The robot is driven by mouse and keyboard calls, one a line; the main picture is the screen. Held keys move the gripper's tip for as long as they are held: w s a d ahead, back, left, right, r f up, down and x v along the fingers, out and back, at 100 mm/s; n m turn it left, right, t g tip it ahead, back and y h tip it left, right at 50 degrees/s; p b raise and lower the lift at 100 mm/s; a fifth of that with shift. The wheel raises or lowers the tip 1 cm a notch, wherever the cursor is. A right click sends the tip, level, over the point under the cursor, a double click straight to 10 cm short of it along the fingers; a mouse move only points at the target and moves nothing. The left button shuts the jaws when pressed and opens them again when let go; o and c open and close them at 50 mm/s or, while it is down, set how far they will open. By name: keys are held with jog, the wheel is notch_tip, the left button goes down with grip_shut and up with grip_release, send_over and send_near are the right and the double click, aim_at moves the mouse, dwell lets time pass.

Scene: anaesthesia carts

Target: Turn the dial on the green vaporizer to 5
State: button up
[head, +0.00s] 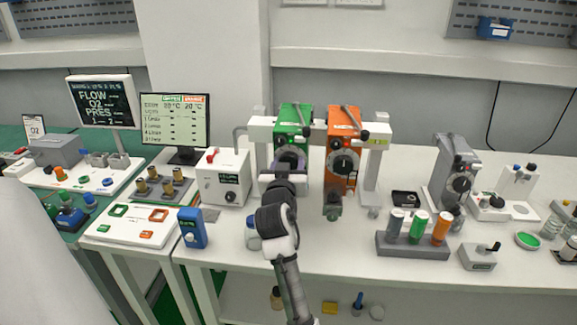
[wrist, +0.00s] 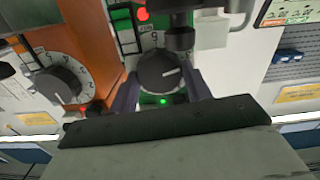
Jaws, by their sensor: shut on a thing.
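The green vaporizer (head: 293,117) hangs on a white rack, left of the orange one; its green face also shows in the wrist view (wrist: 150,42). Its dark round dial (wrist: 160,70) carries a pale pointer mark; I cannot read which number it points to. My gripper (wrist: 161,84) is shut on this dial, one finger on each side. In the head view my gripper (head: 285,168) and wrist cover the dial and the vaporizer's lower part. A green light (wrist: 163,101) glows just below the dial in the wrist view.
The orange vaporizer (head: 343,150) stands close on the right, at the left in the wrist view (wrist: 75,60). A white box (head: 223,178) stands left of my arm. A grey holder (head: 412,246) with several cylinders is at the right. The table front between has free room.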

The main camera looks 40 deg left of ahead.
jog(key=n, duration=0.8)
jog(key=shift+s+a+f+t, duration=0.1)
jog(key=shift+a+t, duration=0.05)
jog(key=shift+t, duration=0.15)
jog(key=shift+n, duration=0.4)
jog(key=o, duration=1)
jog(key=shift+c, duration=0.2)
